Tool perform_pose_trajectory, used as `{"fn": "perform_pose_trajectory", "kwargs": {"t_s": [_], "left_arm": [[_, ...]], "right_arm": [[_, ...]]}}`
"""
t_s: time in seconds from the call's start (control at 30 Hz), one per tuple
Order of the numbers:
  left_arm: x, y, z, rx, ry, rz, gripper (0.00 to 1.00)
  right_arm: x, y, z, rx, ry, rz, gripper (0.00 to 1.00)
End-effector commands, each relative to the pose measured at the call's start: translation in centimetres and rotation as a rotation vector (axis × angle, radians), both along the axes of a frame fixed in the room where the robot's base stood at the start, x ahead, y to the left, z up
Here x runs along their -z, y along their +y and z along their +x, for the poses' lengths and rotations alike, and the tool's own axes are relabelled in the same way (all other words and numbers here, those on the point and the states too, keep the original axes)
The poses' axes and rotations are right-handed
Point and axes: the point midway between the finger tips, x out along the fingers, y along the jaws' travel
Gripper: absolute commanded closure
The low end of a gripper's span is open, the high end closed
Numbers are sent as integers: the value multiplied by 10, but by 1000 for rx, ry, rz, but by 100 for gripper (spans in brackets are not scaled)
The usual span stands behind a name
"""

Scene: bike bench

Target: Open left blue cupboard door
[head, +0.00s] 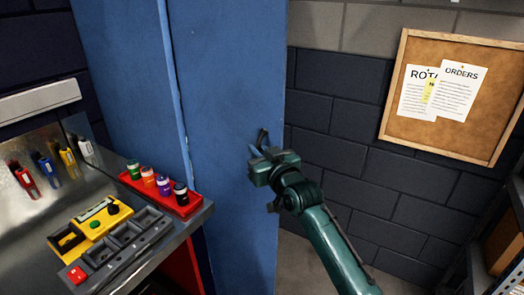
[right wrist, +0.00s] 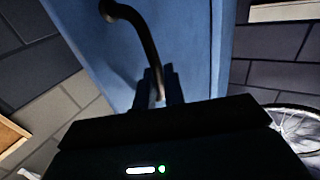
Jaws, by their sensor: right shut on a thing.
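The blue cupboard (head: 120,70) stands behind the workbench, with a pale vertical edge dividing its two blue panels. The right-hand blue panel (head: 225,80) carries a dark curved handle (head: 262,137) near its right edge. I cannot tell which panel is the left door. My right gripper (head: 256,156) is at this handle. In the right wrist view the handle (right wrist: 137,32) runs down between the fingers of my right gripper (right wrist: 160,85), which are shut on it. The handle's lower part is hidden by the gripper. My left gripper is not in view.
A workbench (head: 195,222) at the left holds a red tray (head: 160,197) of small bottles and a yellow device (head: 91,220). A cork board (head: 455,50) hangs on the dark block wall. Shelving (head: 512,190) stands at the right. A bicycle wheel (right wrist: 298,125) shows in the right wrist view.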

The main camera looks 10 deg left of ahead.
Motion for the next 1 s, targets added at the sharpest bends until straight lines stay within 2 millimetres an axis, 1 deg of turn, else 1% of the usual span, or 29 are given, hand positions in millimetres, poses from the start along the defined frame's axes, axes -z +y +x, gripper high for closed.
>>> {"fn": "perform_pose_trajectory", "kwargs": {"t_s": [0.03,0.43,0.47,0.67,0.9,1.0], "left_arm": [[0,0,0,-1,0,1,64],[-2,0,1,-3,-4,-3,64],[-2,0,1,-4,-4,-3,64],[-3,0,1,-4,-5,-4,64],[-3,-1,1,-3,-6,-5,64],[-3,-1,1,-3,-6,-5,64]], "right_arm": [[-1,3,-1,-3,-4,-2,100],[-2,4,-1,-2,-6,-2,100],[-2,4,-1,-2,-6,-2,88],[-1,3,-1,0,-5,0,72],[-1,1,-1,1,-3,1,72],[0,-1,-5,1,-2,1,72]]}}
